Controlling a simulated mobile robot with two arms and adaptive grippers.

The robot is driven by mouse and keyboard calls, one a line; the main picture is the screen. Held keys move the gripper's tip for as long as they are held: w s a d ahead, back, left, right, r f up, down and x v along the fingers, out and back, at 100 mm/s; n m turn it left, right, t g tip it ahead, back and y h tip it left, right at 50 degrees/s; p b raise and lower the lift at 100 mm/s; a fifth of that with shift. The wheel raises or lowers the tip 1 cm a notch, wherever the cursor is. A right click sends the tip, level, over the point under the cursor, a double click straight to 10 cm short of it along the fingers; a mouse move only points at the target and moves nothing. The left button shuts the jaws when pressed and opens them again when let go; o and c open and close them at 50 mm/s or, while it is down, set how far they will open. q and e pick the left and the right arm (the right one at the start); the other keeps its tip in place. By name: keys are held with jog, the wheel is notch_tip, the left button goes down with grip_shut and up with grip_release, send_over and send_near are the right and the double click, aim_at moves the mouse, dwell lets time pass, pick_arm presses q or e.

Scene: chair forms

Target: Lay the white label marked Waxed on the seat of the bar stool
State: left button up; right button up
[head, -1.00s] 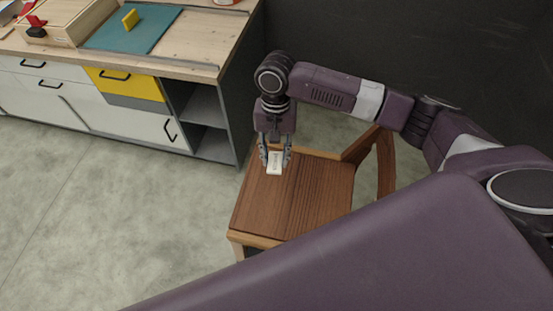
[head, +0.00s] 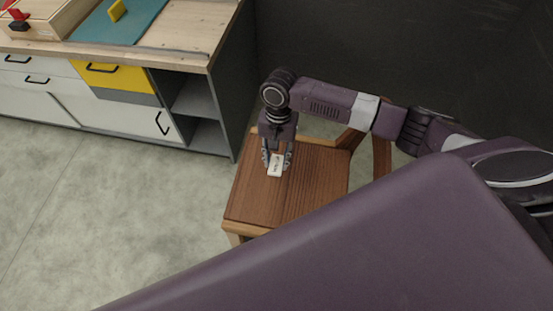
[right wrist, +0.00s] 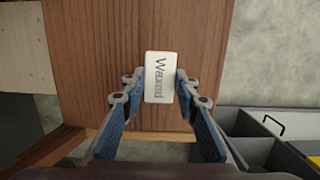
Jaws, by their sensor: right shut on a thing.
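The white label (right wrist: 159,77) reads "Waxed" in dark letters in the right wrist view. In the head view the label (head: 275,165) shows small between the fingers of my right gripper (head: 276,160). That gripper is shut on the label; in the right wrist view its blue-padded fingers (right wrist: 159,80) flank the label on both sides. Under it is a brown wooden seat (head: 300,190) with a backrest at its right. The label is over the seat's far left part; I cannot tell whether it touches the wood. My left gripper is not in view.
A workbench (head: 190,30) with drawers and open shelves stands at the left, holding a teal mat (head: 120,25), a yellow block (head: 117,10) and a wooden box (head: 45,20). A dark wall (head: 330,45) is behind the seat. The floor at lower left is clear.

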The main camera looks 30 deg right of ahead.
jog(key=b, duration=0.5)
send_over(276, 180)
jog(key=shift+w+d+f, duration=0.15)
jog(key=shift+f, duration=0.95)
jog(key=shift+w+d+f, duration=0.1)
jog(key=shift+f, duration=0.95)
jog(key=shift+f+b, duration=0.45)
jog(key=shift+f, duration=1.75)
jog(key=o, duration=0.9)
jog(key=shift+r, duration=0.1)
notch_tip(276, 180, up, 10)
jog(key=p, duration=1.2)
jog(key=shift+p, duration=0.4)
